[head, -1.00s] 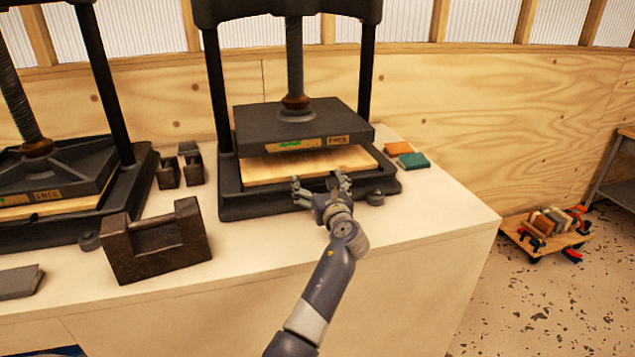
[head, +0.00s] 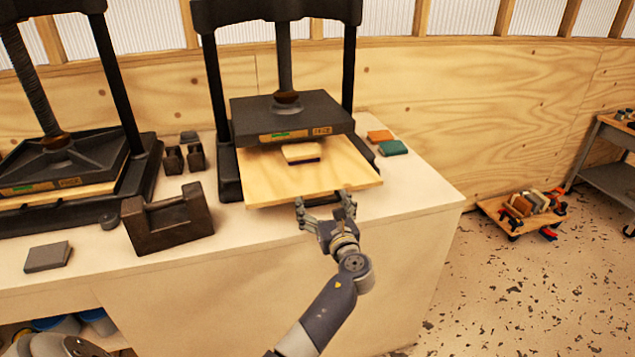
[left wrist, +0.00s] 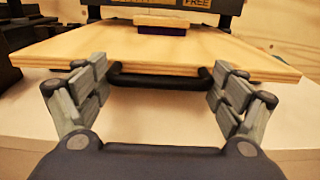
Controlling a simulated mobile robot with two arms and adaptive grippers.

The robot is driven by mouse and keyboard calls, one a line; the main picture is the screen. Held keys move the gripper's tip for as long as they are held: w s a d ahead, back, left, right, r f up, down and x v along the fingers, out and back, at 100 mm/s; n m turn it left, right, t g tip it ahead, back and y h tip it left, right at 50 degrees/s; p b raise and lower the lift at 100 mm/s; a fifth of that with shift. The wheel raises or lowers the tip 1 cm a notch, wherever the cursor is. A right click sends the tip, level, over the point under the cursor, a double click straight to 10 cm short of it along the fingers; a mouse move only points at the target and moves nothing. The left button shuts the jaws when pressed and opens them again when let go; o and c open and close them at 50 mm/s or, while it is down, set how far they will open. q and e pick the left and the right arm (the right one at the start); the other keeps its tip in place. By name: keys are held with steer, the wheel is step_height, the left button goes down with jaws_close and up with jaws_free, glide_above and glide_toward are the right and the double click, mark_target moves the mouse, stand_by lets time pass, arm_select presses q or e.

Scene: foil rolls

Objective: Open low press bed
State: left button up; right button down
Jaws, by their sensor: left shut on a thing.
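The press bed (head: 290,183) is a pale wooden board, slid out toward me from under the dark platen of the right-hand press (head: 292,112). A small block, cream on top with a dark purple lower edge (head: 302,153), lies on it near the platen. My left gripper (head: 324,204) is at the bed's front edge. In the left wrist view my left gripper (left wrist: 160,90) has its fingers at both ends of the black handle (left wrist: 160,83) under the board's front edge (left wrist: 150,62), shut on it.
A second press (head: 70,165) stands at the left. A dark notched metal block (head: 168,222) and a flat grey block (head: 47,257) lie on the bench. Orange (head: 380,136) and green (head: 393,147) pieces lie right of the press.

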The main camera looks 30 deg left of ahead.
arm_select(q)
steer(key=p+v, duration=0.2)
steer(key=v, duration=0.5)
steer(key=shift+s, duration=0.2)
arm_select(e)
steer(key=shift+w+a+r, duration=0.2)
steer(key=shift+a+r, duration=0.05)
steer(key=shift+r, duration=0.3)
steer(key=shift+w+a+r, duration=0.2)
steer(key=shift+a+r, duration=0.1)
steer(key=shift+r, duration=0.25)
steer(key=shift+w+a+r, duration=0.2)
steer(key=shift+a+r, duration=0.05)
steer(key=shift+r, duration=0.3)
